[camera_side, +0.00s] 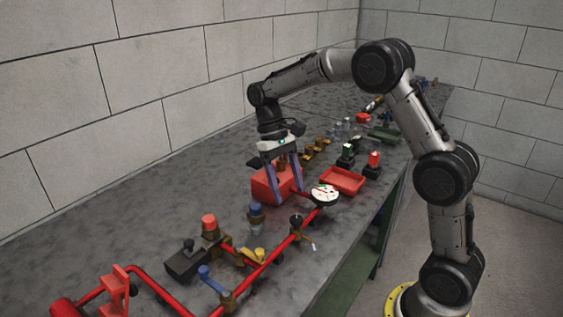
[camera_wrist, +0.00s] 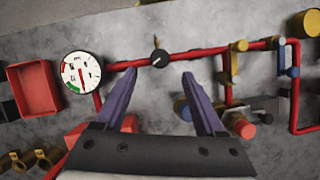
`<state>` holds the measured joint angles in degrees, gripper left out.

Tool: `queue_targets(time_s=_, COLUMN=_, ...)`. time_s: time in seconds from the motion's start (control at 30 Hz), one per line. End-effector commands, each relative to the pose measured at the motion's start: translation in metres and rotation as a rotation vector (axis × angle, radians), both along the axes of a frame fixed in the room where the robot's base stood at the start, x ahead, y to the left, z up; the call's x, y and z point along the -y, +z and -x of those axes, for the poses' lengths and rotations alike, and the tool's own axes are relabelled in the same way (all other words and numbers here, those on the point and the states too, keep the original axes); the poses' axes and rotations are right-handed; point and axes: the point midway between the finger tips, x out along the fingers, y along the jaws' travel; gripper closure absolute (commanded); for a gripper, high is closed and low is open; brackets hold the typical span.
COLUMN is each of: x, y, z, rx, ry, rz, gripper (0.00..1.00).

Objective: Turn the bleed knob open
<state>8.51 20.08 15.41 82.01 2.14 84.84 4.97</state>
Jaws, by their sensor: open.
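The likely bleed knob is a small round black knob (camera_side: 296,219) with a white mark, on the red pipe right of the gauge in the wrist view (camera_wrist: 159,57). A small brass piece sits beside it. My gripper (camera_side: 285,195) is open and empty, with purple fingers pointing down. In the side view it is above and beyond the knob, by a red box. In the wrist view the knob shows just past and between the fingertips (camera_wrist: 160,74), apart from both. The exact height gap cannot be told.
A white-faced gauge (camera_side: 325,195) stands close to the knob. The red pipe (camera_side: 262,268) runs toward the front with a yellow-handled valve (camera_side: 254,256) and a blue-handled one (camera_side: 212,279). A red box (camera_side: 268,184), a blue-capped fitting (camera_side: 256,212) and a red tray (camera_side: 343,181) are nearby.

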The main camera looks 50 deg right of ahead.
Motion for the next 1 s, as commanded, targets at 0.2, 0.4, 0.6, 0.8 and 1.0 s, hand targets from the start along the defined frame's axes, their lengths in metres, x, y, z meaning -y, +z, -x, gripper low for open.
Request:
queue_targets(time_s=0.2, x=0.005, y=0.041, z=-0.017, rx=0.003, ry=-0.001, rz=0.001, gripper=0.28)
queue_targets(time_s=0.4, x=0.007, y=0.062, z=-0.025, rx=0.002, ry=-0.001, rz=0.001, gripper=0.28)
queue_targets(time_s=0.6, x=0.007, y=0.068, z=-0.027, rx=0.000, ry=0.000, rz=0.000, gripper=0.28)
queue_targets(time_s=0.8, x=0.007, y=0.067, z=-0.027, rx=0.000, ry=0.000, rz=0.000, gripper=0.28)
queue_targets(time_s=1.0, x=-0.001, y=0.097, z=-0.021, rx=0.069, ry=0.017, rz=0.010, gripper=0.28)
